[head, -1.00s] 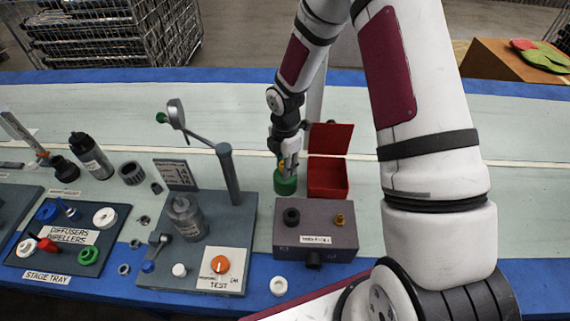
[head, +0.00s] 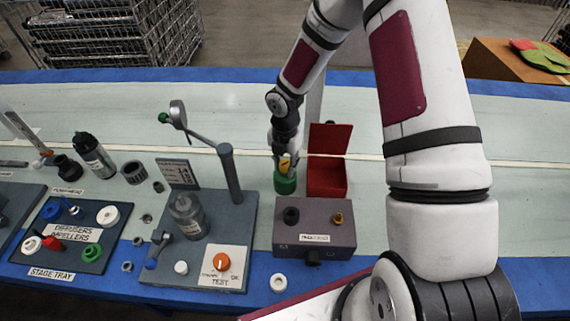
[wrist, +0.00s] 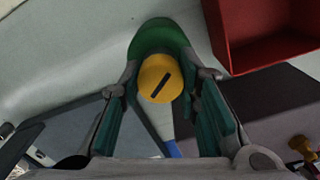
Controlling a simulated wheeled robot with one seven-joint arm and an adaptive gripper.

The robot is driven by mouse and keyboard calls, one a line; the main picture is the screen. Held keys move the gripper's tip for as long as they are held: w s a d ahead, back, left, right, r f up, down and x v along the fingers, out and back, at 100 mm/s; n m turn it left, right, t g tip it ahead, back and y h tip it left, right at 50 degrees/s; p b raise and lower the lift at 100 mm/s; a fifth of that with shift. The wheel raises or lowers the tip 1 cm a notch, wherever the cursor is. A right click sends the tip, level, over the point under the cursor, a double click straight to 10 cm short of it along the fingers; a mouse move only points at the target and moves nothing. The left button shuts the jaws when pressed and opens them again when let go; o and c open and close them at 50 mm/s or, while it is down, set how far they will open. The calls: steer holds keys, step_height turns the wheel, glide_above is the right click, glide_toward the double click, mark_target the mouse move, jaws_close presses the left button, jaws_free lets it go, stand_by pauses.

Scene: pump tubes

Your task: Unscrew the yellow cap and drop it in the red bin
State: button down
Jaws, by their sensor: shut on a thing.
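The yellow cap (wrist: 160,78) is round with a dark slot across its top; it also shows in the head view (head: 285,164). My gripper (wrist: 160,88) is shut on the cap, with one finger on each side of it; in the head view my gripper (head: 286,158) points down. A green round body (wrist: 152,38) lies beneath the cap in the wrist view; it stands on the bench in the head view (head: 285,183). I cannot tell whether cap and body still touch. The red bin (head: 342,184) stands open just right of the green body, and shows at top right in the wrist view (wrist: 226,45).
A grey box (head: 318,232) with a dark knob and a brass fitting stands in front of the bin. A grey test stand (head: 238,225) with a post and lever is to the left. The bench (head: 420,110) behind is clear.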

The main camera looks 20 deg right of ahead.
steer(key=shift+a+n, duration=0.1)
steer(key=shift+n, duration=1)
steer(key=n+p, duration=0.1)
steer(key=n, duration=0.1)
steer(key=shift+n, duration=0.8)
steer(key=n, duration=0.3)
steer(key=c, duration=1.4)
jaws_free()
